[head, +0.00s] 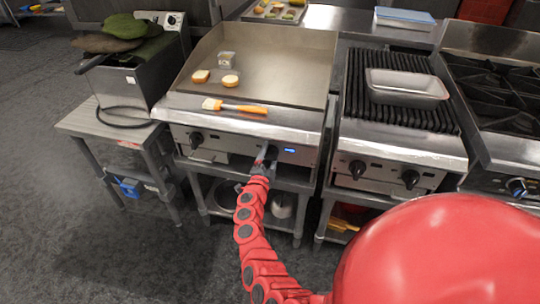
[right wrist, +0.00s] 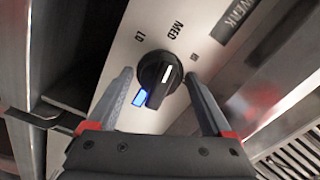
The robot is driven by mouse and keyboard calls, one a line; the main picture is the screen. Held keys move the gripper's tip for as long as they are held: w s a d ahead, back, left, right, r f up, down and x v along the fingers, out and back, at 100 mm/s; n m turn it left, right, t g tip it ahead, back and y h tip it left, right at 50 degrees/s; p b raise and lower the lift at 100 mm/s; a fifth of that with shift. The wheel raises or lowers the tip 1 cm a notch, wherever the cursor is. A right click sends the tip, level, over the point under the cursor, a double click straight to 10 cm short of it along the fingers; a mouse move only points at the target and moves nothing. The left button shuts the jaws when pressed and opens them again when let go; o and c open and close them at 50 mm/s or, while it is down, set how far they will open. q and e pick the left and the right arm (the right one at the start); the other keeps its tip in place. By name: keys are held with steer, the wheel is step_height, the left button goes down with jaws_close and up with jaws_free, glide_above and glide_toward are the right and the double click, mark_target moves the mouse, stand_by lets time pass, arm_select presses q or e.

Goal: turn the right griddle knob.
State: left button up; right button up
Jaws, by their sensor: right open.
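The griddle (head: 262,62) stands left of centre in the head view. Its right knob (head: 272,151) is black and partly hidden by my right gripper (head: 264,157). In the right wrist view the right knob (right wrist: 158,78) has a white line on its face, with LO and MED printed around it. My right gripper (right wrist: 158,75) is open, one finger on each side of the knob, with visible gaps. A lit blue patch (right wrist: 139,98) shows at the knob's lower left. The griddle's left knob (head: 196,139) is clear of my arm. My left gripper is not in view.
A brush (head: 235,107) and bread pieces (head: 229,81) lie on the griddle. A ribbed grill (head: 402,112) with a metal pan (head: 407,88) stands to the right. A fryer (head: 135,82) on a low table is to the left. The floor in front is open.

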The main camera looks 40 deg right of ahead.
steer(key=v, duration=1.6)
steer(key=shift+s+a, duration=0.2)
steer(key=shift+a, duration=0.15)
